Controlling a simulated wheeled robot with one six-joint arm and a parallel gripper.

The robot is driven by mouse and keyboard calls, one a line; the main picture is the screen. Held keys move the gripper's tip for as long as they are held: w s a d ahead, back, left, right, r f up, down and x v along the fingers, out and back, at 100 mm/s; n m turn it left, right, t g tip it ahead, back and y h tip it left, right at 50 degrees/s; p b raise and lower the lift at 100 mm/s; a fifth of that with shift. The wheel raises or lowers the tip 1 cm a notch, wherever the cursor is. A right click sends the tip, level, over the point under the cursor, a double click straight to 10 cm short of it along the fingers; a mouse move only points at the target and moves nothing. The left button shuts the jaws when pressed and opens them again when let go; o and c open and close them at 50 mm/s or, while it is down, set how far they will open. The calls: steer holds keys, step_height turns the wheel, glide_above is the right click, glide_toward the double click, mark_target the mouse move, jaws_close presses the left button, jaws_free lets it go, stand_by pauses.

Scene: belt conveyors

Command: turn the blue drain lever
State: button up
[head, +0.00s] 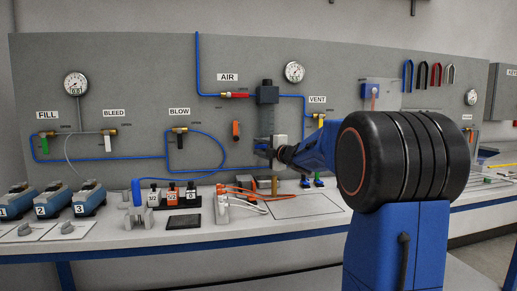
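My arm reaches in from the right, and my gripper (268,150) is at the panel, just below the dark filter unit (267,95) under the AIR line. A small blue part (261,147) shows at the gripper's tip. I cannot tell whether it is the drain lever or part of my gripper. No lever labelled as a drain is readable. The gripper is small and dark here, so its fingers and any contact are unclear. My own wrist partly covers that spot.
The panel carries FILL, BLEED, BLOW, AIR and VENT valves, with a red AIR handle (234,95) and an orange handle (236,130) nearby. Blue hoses run across it.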

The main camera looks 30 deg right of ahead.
steer(key=s+d, duration=0.1)
steer(key=s, duration=1.5)
steer(key=shift+s+d, duration=0.25)
steer(key=shift+d, duration=0.15)
steer(key=shift+f, duration=0.1)
